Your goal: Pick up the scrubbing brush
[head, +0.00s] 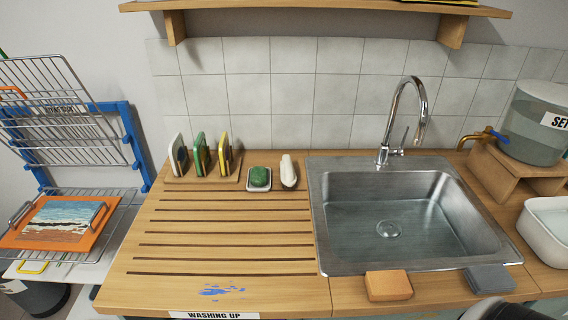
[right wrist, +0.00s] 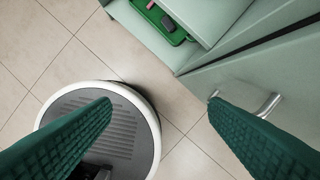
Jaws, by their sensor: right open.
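A white, elongated object (head: 289,171) that looks like the scrubbing brush lies on the wooden counter, just left of the sink's back left corner. Its bristles cannot be made out. It is next to a green soap (head: 260,177) in a pale dish. My right gripper (right wrist: 158,105) shows in its wrist view as two green, ridged fingers, wide apart with nothing between them. It is over the floor, away from the counter top. My left gripper is not in view.
A steel sink (head: 325,240) with a tall tap (head: 411,100) fills the counter's middle. An orange sponge (head: 388,285) and grey cloth (head: 490,279) lie in front. A green tray (right wrist: 172,36) sits in an opening below.

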